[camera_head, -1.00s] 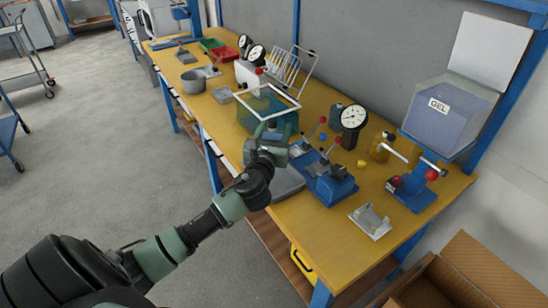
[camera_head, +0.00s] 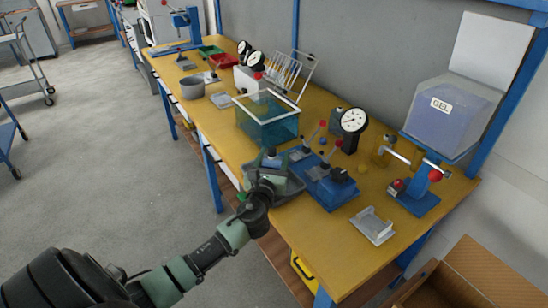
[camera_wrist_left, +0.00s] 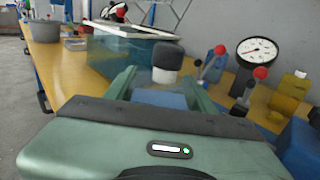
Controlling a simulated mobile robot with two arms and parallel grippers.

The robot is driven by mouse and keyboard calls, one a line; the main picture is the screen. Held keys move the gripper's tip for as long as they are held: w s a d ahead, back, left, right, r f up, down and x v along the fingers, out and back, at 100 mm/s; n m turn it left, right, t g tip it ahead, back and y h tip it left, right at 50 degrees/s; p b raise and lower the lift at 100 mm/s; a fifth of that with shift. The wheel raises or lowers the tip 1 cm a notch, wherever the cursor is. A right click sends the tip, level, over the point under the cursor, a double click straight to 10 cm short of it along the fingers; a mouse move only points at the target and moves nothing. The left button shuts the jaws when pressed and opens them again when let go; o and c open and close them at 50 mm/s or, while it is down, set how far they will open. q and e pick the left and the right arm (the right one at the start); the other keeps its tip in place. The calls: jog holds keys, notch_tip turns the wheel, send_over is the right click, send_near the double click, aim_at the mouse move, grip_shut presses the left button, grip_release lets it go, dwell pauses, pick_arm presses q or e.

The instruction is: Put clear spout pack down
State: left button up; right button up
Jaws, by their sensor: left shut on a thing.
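In the head view the pack is mostly hidden by the gripper. The gripper is over the grey tray (camera_head: 291,188) at the table's front edge, between the water tank and the blue fixture. I cannot tell whether the pack touches the tray. My right gripper is not in view.
A clear tank of teal water (camera_head: 262,128) stands just behind the gripper. A blue lever fixture (camera_head: 333,192) and a dial gauge (camera_head: 353,121) are to the right. A grey metal bracket (camera_head: 372,227) lies near the front right of the yellow table (camera_head: 318,241).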

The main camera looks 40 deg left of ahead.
pick_arm(q)
jog(key=o, duration=1.6)
jog(key=shift+c, duration=0.2)
jog(key=v, duration=1.2)
jog(key=shift+r, duration=0.1)
